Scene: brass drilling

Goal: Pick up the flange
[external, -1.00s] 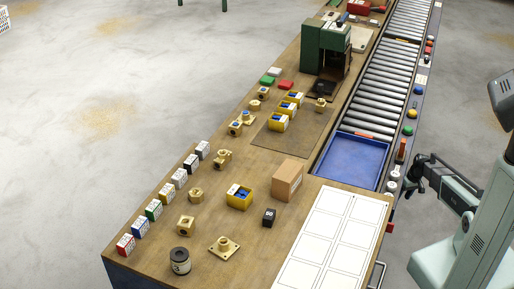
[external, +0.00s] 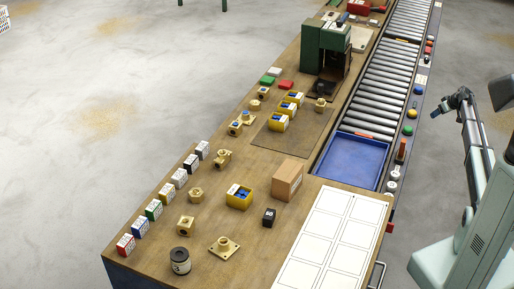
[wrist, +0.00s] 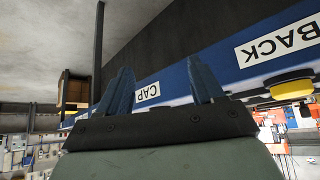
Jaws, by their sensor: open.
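The flange (external: 224,247) looks to be the brass piece with a flat square base and a short raised hub. It lies on the near part of the wooden bench in the external view, right of a dark round tin. My gripper (external: 437,112) is far from it, raised at the right beyond the conveyor side of the bench. In the wrist view my gripper (wrist: 163,85) shows two blue-grey fingers spread apart with nothing between them. The flange is not in the wrist view.
A cardboard box (external: 287,181), blue tray (external: 357,160) and white grid sheet (external: 330,240) lie toward my side. A blue strip (wrist: 180,80) carries labels.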

